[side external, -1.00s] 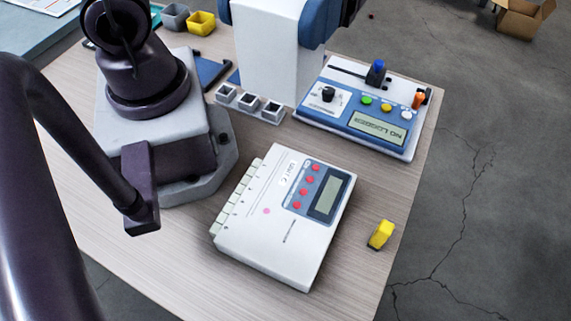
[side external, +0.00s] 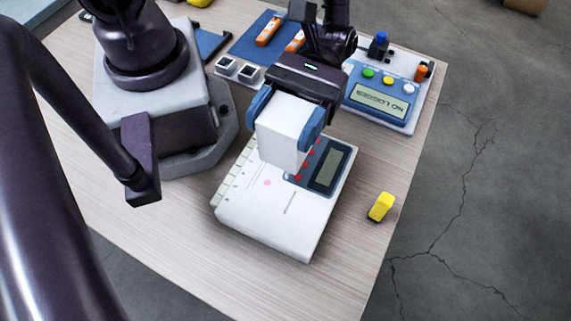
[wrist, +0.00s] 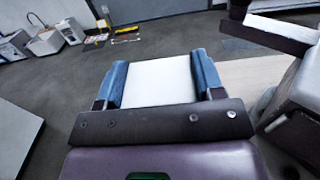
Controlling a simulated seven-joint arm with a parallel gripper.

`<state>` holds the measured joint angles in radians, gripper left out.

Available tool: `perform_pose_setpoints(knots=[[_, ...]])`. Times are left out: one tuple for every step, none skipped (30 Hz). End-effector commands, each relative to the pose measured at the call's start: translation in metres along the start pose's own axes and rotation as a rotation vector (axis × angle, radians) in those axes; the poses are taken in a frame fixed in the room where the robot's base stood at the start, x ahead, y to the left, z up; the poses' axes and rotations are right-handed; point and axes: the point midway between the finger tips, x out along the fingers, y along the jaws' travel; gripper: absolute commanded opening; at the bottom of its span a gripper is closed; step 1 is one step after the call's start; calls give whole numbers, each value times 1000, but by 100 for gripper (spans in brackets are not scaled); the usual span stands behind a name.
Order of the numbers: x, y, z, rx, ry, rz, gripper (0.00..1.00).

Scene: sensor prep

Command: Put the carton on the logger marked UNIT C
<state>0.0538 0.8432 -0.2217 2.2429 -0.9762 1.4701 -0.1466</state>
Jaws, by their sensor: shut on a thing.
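The carton (side external: 282,135) is a plain white box, held between the blue fingers of my gripper (side external: 284,124). It also shows in the wrist view (wrist: 160,82), with a blue finger on each side. The white logger (side external: 262,213) lies flat on the table, with a dark display, red buttons and a row of terminals. The carton is over its upper middle and hides its label, which reads UNIT C in the earlier frame. The carton's lower end overlaps the logger's top in the picture; I cannot tell whether they touch.
A blue and white device (side external: 385,100) with colored buttons stands behind on the right. A yellow object (side external: 381,207) lies right of the logger. A blue mat (side external: 249,46) with orange items and small grey sockets (side external: 238,70) are behind. Bare table (side external: 335,245) surrounds the logger's front.

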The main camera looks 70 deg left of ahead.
Motion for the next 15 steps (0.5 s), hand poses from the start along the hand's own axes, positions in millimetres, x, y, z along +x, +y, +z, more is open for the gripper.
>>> perform_pose_setpoints(knots=[[0,0,-9,-5,-3,-1,37],[1,0,-14,-5,-4,-2,37],[1,-1,-20,-4,-4,-2,37],[1,-1,-25,-5,-2,-2,37],[0,0,-29,-4,-1,-2,37],[0,0,-33,-2,-1,-1,37],[0,0,-35,-2,-1,-1,37],[0,0,-38,-2,-1,-1,37],[0,0,-41,-2,-1,-1,37],[0,0,-44,-2,-1,-2,37],[0,-1,-48,-3,-1,-2,37],[0,-1,-54,-2,-2,-2,37],[0,-1,-59,-3,-2,-2,37],[0,0,-62,-3,-1,-2,37],[0,-1,-67,-3,-1,-2,37]])
